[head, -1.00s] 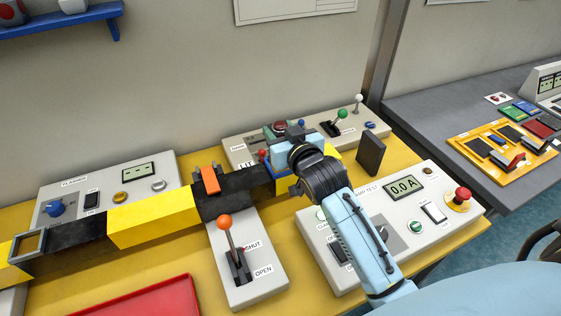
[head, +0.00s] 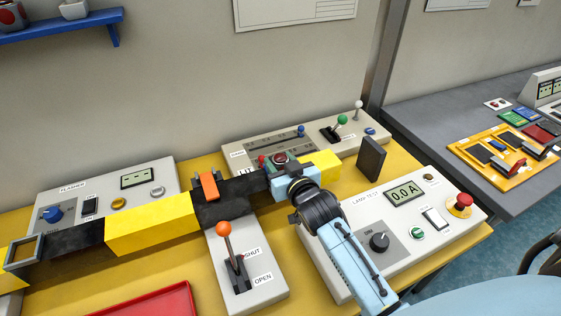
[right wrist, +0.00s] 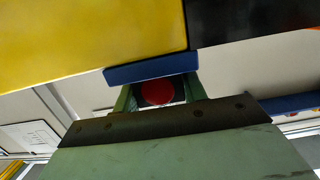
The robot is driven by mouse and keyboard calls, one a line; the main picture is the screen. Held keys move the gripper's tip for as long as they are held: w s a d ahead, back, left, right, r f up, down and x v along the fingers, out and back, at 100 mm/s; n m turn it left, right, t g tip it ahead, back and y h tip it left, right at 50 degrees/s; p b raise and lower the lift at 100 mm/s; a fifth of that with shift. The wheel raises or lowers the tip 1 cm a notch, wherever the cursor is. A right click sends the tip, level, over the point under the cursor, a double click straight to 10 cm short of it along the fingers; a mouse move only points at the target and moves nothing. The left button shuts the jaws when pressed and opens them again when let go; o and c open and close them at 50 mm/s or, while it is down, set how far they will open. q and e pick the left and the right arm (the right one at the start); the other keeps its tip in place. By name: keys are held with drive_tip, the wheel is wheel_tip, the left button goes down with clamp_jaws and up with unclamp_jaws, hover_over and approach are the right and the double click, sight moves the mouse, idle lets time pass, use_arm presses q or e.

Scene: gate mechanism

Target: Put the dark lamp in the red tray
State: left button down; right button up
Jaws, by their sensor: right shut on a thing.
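My right gripper (head: 280,166) is shut on a dark piece with a red round face (head: 280,158), apparently the dark lamp. In the right wrist view the red face (right wrist: 158,92) shows between the two fingers; the rest of the piece is mostly hidden. The gripper is close to the striped gate bar (head: 150,225) and covers part of it; I cannot tell if they touch. The red tray (head: 150,303) lies at the bottom left, partly cut off, and its visible part is empty. My left gripper is not in view.
The gate bar spans the table, with an orange clamp (head: 208,186) on it. An orange-knobbed lever (head: 224,230) stands in front, between gripper and tray. A lamp test panel (head: 400,235) is at right, a dark upright block (head: 371,158) behind it, and a back panel (head: 350,140) with levers.

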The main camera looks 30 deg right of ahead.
drive_tip(key=o, duration=1.1)
